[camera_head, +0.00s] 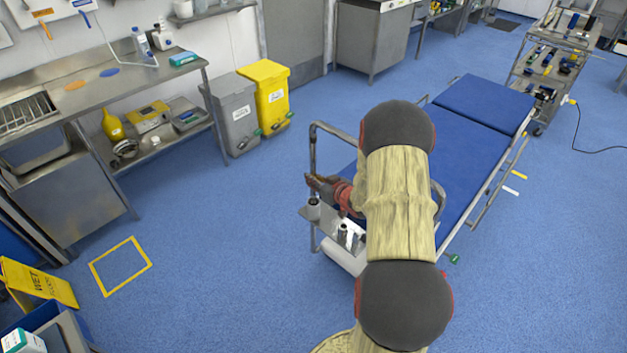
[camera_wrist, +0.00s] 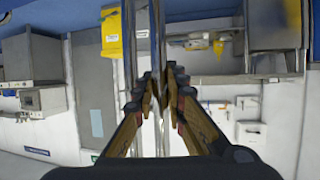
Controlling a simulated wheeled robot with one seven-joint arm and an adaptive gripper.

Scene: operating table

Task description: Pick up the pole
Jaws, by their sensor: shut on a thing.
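The pole is a bright metal upright; in the wrist view (camera_wrist: 156,45) it runs from the top edge down between my fingers. In the head view a metal upright (camera_head: 313,152) with a bent top stands at the left side of the blue operating table (camera_head: 462,140). My gripper (camera_head: 313,181) reaches this upright from the right, at about mid height. In the wrist view my gripper (camera_wrist: 160,88) is shut on the pole, one finger on each side. My arm hides part of the table and the frame's right side.
A second metal bar (camera_wrist: 130,40) runs beside the pole in the wrist view. A small metal shelf (camera_head: 326,222) with cylindrical holders lies just below my gripper. Yellow (camera_head: 268,92) and grey (camera_head: 236,110) bins stand behind.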

